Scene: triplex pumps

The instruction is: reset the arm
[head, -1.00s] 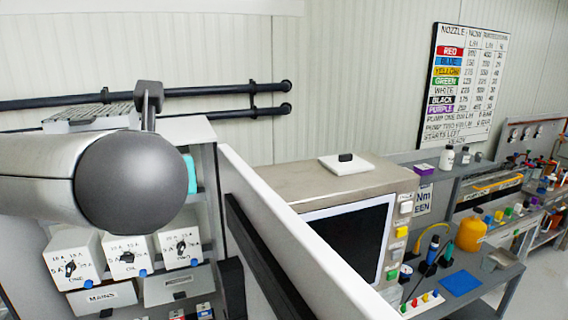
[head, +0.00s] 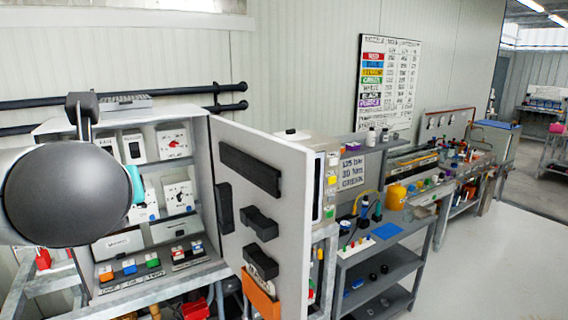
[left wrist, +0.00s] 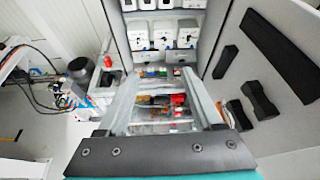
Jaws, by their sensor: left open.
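My left arm (head: 65,195) comes in from the left in the head view, in front of the open grey cabinet. Its big round grey link covers the cabinet's left part. The left gripper (left wrist: 155,153) shows in the left wrist view as a dark bar with screws and a teal strip along the bottom edge. It is open, and I see nothing held. It faces the cabinet's lower part and the stand below. My right gripper is in neither view.
The cabinet door (head: 215,150) stands open on the right, with black holders and an orange pocket (head: 260,297). White switch boxes (head: 175,140) are inside. Grey shelving (head: 390,262) stands to the right, below a nozzle chart (head: 388,85). Floor (head: 490,250) is clear at the right.

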